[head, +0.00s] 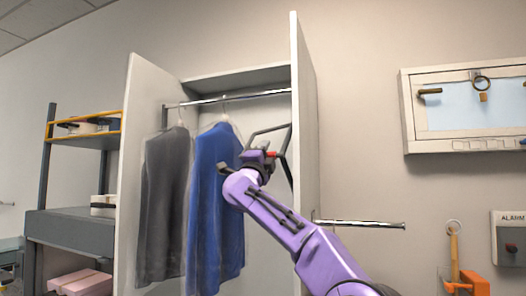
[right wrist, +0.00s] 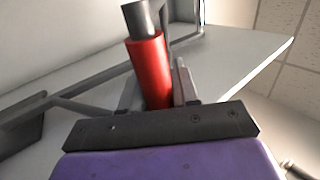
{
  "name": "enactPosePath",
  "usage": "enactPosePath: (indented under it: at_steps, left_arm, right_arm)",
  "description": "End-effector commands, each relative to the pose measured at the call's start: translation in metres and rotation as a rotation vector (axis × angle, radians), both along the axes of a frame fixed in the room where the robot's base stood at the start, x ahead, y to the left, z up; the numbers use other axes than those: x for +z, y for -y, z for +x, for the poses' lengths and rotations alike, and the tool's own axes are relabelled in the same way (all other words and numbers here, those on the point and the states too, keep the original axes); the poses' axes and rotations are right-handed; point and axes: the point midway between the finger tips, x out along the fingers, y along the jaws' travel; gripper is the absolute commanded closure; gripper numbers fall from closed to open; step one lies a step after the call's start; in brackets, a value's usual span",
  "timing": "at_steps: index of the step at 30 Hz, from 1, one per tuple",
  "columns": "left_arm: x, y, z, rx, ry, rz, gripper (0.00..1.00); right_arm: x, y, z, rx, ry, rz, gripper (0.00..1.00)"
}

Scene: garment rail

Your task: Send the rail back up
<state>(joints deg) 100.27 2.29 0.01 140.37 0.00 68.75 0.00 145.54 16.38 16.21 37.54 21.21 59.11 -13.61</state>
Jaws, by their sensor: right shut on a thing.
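The chrome garment rail (head: 250,96) runs across the upper part of the open wardrobe, below its top panel. A grey garment (head: 165,205) and a blue garment (head: 217,215) hang from it on hangers. A dark bent bar (head: 268,130) with a red grip (head: 271,154) is at the wardrobe's right side. My left gripper is not in view.
The wardrobe's side panels (head: 306,120) stand close on both sides. A chrome bar (head: 360,224) sticks out right of the wardrobe. Shelving (head: 70,232) stands at left. A wall frame (head: 465,145) and an alarm box (head: 509,238) are at right.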

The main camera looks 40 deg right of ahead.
Motion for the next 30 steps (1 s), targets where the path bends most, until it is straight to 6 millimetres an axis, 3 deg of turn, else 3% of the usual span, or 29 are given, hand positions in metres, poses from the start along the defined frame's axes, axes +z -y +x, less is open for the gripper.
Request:
enactPosePath:
  at_steps: [2, 3, 5, 30]
  left_arm:
    - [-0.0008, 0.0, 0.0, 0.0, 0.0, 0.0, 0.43]
    - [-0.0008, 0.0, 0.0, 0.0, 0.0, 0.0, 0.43]
    - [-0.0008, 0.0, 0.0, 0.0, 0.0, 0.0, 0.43]
    - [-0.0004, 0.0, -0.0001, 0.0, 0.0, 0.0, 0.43]
  right_arm:
    - [-0.0059, 0.0031, 0.0024, -0.001, -0.005, 0.008, 1.0]
    - [-0.0061, 0.003, 0.0025, -0.001, -0.005, 0.008, 0.63]
    - [-0.0058, 0.0026, 0.0025, -0.001, -0.005, 0.007, 0.49]
    - [-0.0028, 0.0001, 0.0018, 0.002, -0.003, 0.003, 0.49]
